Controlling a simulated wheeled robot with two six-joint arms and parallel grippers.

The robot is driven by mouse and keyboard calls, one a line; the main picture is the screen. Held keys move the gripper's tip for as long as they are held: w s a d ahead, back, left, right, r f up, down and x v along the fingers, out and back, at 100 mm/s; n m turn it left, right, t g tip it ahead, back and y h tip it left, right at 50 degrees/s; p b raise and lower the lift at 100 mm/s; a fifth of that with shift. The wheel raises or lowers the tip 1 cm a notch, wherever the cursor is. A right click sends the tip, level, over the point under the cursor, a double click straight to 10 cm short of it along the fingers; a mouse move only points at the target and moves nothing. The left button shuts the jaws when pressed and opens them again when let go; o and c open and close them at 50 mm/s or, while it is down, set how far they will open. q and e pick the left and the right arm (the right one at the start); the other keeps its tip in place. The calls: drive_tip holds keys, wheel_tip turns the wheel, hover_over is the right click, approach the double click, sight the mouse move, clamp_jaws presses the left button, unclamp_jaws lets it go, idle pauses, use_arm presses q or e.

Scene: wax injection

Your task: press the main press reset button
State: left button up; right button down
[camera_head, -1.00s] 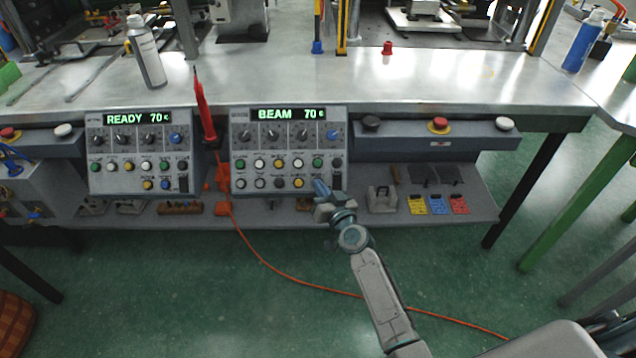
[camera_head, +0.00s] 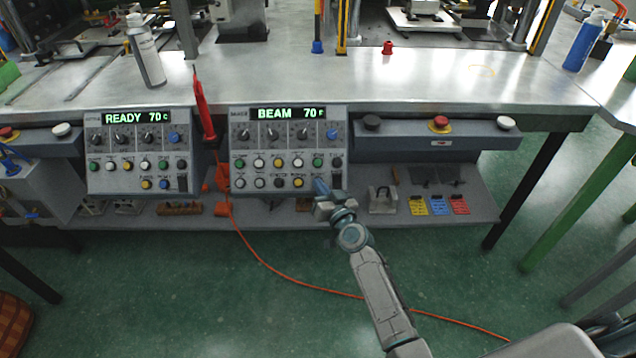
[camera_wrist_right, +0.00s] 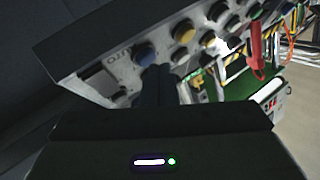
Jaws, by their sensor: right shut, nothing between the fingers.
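The right-hand control panel (camera_head: 235,150) shows BEAM 70 F on its green display and carries rows of knobs and round buttons. My right gripper (camera_head: 322,188) is shut and empty at this panel's lower right corner, hiding part of the bottom button row. In the right wrist view, its dark fingertips (camera_wrist_right: 155,85) are right by a blue button (camera_wrist_right: 146,54), beside a yellow button (camera_wrist_right: 183,31). I cannot tell if they touch it. The button labels are too small to read, so the reset button's name is not legible. My left gripper is not in view.
The left control panel (camera_head: 137,153) shows READY 70 C. A red probe (camera_head: 204,108) stands between the panels. A grey box with a red stop button (camera_head: 439,123) is to the right. A lower shelf (camera_head: 340,215) with small parts lies below.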

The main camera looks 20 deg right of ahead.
drive_tip(key=shift+w+f+b, duration=0.25)
drive_tip(key=shift+w+b, duration=0.05)
drive_tip(key=shift+b, duration=0.05)
idle(0.6)
drive_tip(key=shift+s+a+r+p, duration=0.1)
drive_tip(key=shift+s+r+p, duration=0.45)
drive_tip(key=shift+s, duration=0.1)
drive_tip(key=s+r+p, duration=0.1)
drive_tip(key=s, duration=0.1)
drive_tip(key=s+a+r+p, duration=0.1)
drive_tip(key=r+p, duration=0.1)
drive_tip(key=shift+s+r, duration=0.1)
drive_tip(key=shift+s, duration=0.25)
idle(0.5)
